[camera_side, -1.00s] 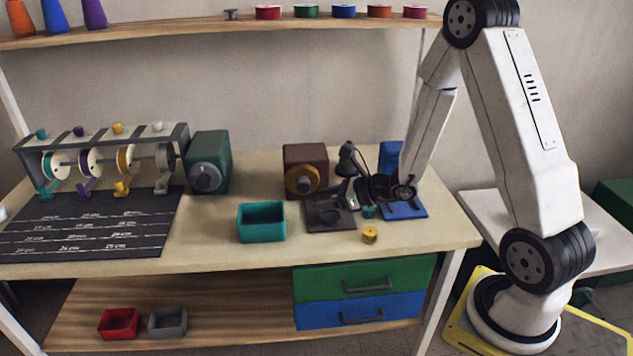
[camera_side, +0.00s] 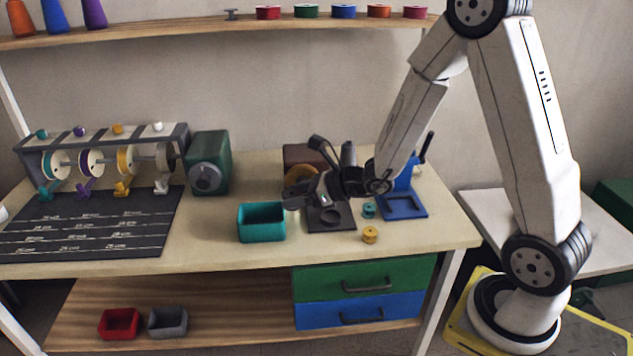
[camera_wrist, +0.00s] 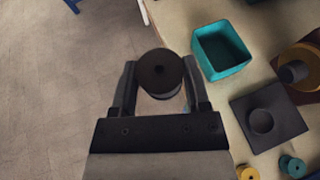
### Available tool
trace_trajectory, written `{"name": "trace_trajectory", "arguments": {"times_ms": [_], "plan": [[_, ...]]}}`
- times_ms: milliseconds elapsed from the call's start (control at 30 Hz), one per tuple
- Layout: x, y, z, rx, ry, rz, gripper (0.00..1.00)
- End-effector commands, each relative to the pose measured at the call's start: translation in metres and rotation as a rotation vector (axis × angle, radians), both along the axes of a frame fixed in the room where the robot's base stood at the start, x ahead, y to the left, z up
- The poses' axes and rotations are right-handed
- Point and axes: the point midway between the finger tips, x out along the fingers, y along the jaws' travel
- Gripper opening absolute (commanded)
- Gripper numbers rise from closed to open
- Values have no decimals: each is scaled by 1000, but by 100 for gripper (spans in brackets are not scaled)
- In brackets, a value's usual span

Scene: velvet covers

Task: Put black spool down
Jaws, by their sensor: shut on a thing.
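My gripper (camera_side: 308,196) is shut on the black spool (camera_wrist: 160,72), which sits between the two fingers in the wrist view. In the side view the spool is hard to tell from the dark fingers. The gripper is above the bench, just right of the teal open box (camera_side: 262,237). In the wrist view the teal box (camera_wrist: 222,52) lies to the right of the spool and looks empty.
A dark square plate with a round part (camera_side: 340,224) is right of the teal box. Small teal (camera_side: 369,211) and yellow (camera_side: 370,235) spools stand beside it. A blue stand (camera_side: 403,206) is farther right. A brown block with a gold wheel (camera_side: 299,160) stands behind.

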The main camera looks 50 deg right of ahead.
Motion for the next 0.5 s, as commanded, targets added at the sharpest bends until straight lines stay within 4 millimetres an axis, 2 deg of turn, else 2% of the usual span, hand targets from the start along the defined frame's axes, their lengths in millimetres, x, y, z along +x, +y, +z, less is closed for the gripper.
{"name": "trace_trajectory", "arguments": {"times_ms": [500], "plan": [[15, 1, 74, -1, -6, -139, 5]]}}
